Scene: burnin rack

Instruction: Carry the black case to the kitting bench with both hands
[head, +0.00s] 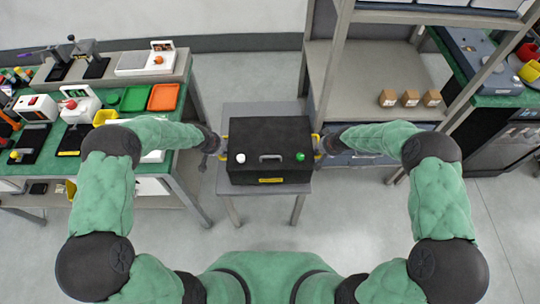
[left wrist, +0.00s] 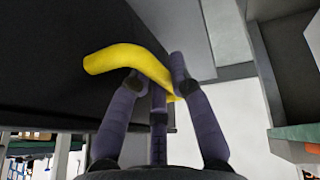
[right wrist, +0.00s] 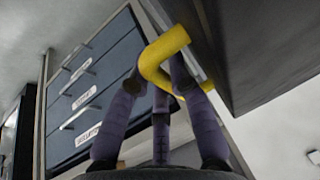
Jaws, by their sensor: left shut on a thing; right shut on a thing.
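The black case (head: 270,135) is on a small grey table (head: 262,108) in the middle of the head view. My right gripper (right wrist: 170,85) is shut on the other yellow side handle (right wrist: 165,48) in the right wrist view. In the head view my left gripper (head: 220,146) and right gripper (head: 322,145) are at opposite ends of the case.
A green-topped bench (head: 190,103) with trays and devices stands at the left. A shelf rack (head: 365,70) with several small cartons (head: 410,98) stands right behind the case. Another green-topped bench (head: 495,100) is at the far right. The floor (head: 330,215) in front is clear.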

